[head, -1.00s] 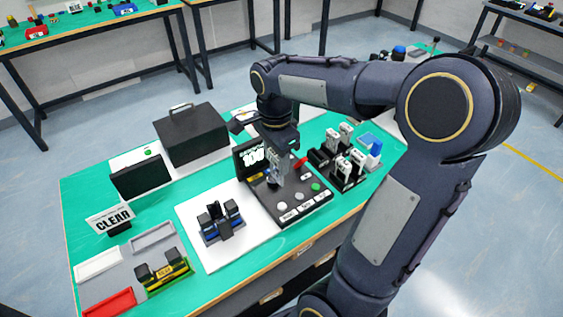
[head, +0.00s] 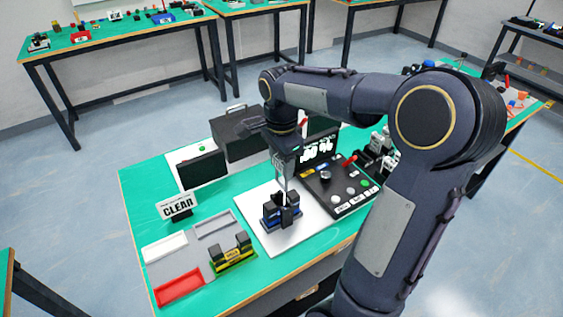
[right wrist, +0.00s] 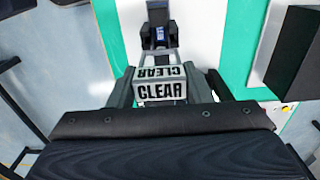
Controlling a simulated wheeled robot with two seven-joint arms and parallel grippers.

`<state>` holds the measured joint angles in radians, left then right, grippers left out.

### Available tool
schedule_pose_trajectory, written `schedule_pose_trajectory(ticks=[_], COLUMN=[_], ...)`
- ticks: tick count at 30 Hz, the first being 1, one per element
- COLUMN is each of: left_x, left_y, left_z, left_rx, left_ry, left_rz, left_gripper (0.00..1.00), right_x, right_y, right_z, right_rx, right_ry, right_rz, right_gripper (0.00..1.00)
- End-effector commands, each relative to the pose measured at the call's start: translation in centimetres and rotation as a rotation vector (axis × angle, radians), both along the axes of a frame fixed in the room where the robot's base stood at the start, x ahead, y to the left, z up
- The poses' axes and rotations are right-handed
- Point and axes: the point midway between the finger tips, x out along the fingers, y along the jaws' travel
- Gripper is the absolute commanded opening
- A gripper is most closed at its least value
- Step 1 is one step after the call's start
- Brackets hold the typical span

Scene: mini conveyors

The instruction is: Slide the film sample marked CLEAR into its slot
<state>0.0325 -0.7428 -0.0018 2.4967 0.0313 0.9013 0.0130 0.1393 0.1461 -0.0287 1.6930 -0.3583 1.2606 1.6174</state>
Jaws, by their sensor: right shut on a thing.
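My right gripper (head: 284,178) is shut on the film sample. In the right wrist view the sample's white label reads CLEAR (right wrist: 161,91) and sits between the fingers (right wrist: 162,76). In the head view the sample is small and partly hidden by the gripper. The gripper points down over a black and blue holder (head: 270,222) on a white board (head: 268,240). The holder also shows beyond the sample in the right wrist view (right wrist: 157,36). I cannot tell whether the sample touches the holder. My left gripper is not in view.
A black console (head: 325,197) with a lit display and buttons stands right of the board. A CLEAR sign (head: 177,207), a grey tray (head: 190,252) with white and red bins, and a yellow-marked block (head: 233,256) are left. A black case (head: 232,140) stands behind.

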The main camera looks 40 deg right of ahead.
Motion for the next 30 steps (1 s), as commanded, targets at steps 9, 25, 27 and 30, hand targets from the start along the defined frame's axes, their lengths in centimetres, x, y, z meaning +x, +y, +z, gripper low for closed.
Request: schedule_pose_trajectory(ticks=[9,25,27,30], left_x=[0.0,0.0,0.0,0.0], left_y=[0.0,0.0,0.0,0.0], left_z=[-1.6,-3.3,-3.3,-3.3], left_rx=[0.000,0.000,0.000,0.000], left_ry=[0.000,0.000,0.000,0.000], left_rz=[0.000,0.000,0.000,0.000], left_gripper=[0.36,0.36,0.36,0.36], right_x=[0.0,0.0,0.0,0.0], right_y=[0.0,0.0,0.0,0.0], right_z=[-2.2,-4.8,-4.8,-4.8], right_rx=[0.000,0.000,0.000,0.000], right_ry=[0.001,0.000,0.000,0.000], right_rz=[0.000,0.000,0.000,0.000], right_gripper=[0.23,0.23,0.23,0.23])
